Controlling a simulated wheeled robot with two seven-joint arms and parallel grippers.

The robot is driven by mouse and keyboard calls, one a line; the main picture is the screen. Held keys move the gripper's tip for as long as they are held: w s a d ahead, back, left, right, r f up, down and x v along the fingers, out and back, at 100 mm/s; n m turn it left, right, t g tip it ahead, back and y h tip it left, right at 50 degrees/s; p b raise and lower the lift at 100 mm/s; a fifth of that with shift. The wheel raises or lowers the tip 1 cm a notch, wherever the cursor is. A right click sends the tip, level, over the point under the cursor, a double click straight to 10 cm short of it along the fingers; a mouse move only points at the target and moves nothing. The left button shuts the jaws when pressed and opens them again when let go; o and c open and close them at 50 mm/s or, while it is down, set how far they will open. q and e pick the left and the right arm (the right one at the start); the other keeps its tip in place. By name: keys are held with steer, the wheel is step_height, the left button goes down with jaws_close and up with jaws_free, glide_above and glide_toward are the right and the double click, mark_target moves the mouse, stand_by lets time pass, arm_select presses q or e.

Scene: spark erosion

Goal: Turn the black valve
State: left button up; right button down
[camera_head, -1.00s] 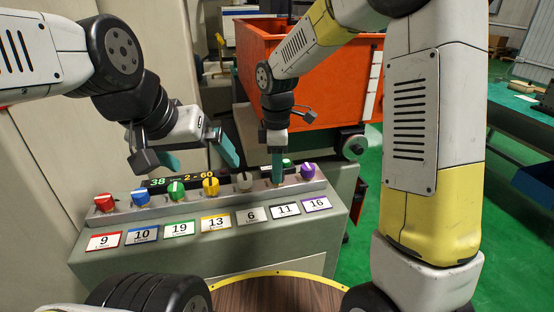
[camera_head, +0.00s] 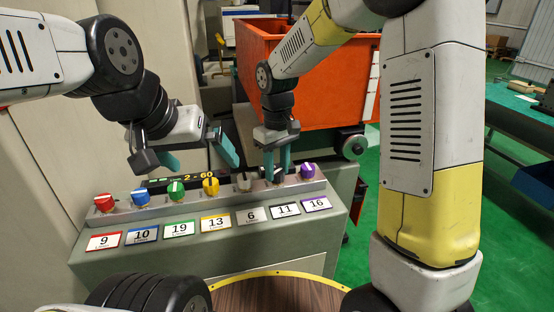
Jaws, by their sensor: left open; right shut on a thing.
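A row of coloured valve knobs stands on the grey panel (camera_head: 150,263). The black valve (camera_head: 277,176) sits above the label 11 (camera_head: 284,210), between the grey knob (camera_head: 244,182) and the purple knob (camera_head: 308,171). My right gripper (camera_head: 277,172) points down over the black valve, its teal fingers on either side, shut on it. The fingers partly hide the knob, so its angle is hard to tell. My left gripper (camera_head: 198,157) is open and empty above the left half of the row.
Red (camera_head: 104,203), blue (camera_head: 140,197), green (camera_head: 176,190) and yellow (camera_head: 211,186) knobs line the left of the panel. A lit display (camera_head: 193,177) is behind them. An orange bin (camera_head: 335,90) stands behind. Green floor (camera_head: 345,262) is open at right.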

mark_target(277, 171)
steer(key=m, duration=0.3)
steer(key=shift+m, duration=2.1)
steer(key=c, duration=0.9)
jaws_free()
step_height(277, 171, up, 8)
steer(key=shift+f, duration=0.2)
steer(key=shift+r, duration=0.15)
